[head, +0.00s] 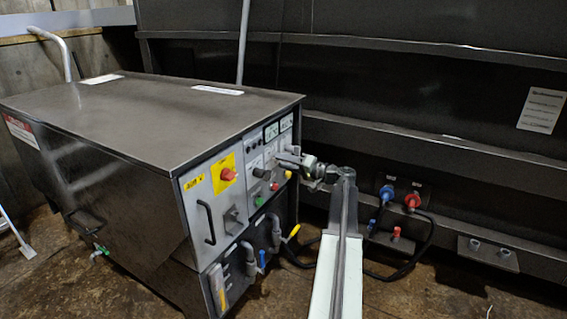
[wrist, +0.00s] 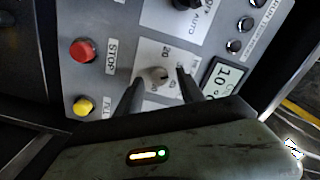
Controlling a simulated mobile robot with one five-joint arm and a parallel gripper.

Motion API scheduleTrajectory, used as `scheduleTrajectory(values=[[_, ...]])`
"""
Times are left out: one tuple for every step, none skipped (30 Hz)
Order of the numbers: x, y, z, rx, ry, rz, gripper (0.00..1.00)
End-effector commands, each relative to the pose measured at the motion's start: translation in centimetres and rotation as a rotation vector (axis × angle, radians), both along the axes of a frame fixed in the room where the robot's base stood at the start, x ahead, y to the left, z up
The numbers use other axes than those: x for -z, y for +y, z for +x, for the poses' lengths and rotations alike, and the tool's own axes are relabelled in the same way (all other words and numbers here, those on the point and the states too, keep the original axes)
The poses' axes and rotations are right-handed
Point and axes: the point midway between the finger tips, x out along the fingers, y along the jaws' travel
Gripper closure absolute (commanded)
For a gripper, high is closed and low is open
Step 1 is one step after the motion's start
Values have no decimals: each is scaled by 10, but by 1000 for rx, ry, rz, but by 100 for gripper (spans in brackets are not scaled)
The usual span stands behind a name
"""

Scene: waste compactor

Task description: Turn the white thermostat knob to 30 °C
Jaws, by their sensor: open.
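A "20" mark is readable on the plate; the other marks are small or partly covered. My gripper (wrist: 160,76) is open, with one dark finger on each side of the knob. I cannot tell whether either finger touches it. A small display (wrist: 222,78) beside the dial seems to read 10. In the head view my gripper (head: 280,159) is at the front panel of the metal cabinet (head: 130,125), and the knob cannot be made out there.
A red stop button (wrist: 83,50) and a yellow button (wrist: 84,105) lie left of the dial. A black selector (wrist: 187,3) and several small round buttons are above it. A red knob on a yellow plate (head: 218,162) and pipes with coloured handles are on the cabinet front.

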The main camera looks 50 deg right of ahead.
Motion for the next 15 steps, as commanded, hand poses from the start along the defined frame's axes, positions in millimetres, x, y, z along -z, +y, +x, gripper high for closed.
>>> scheduleTrajectory(values=[[0,-2,-6,2,0,0,54],[0,-2,-10,2,0,0,54],[0,-4,-17,2,0,0,54],[0,-6,-24,3,-1,0,54],[0,-7,-30,4,0,0,54],[0,-9,-38,2,0,0,54],[0,-11,-44,4,0,0,54],[0,-12,-49,4,0,0,54],[0,-14,-56,2,0,0,54],[0,-15,-60,2,0,0,54],[0,-16,-64,2,0,0,54],[0,-17,-68,2,0,0,54],[0,-18,-70,2,0,0,54],[0,-18,-72,1,0,0,54],[0,-18,-73,1,0,0,54]])
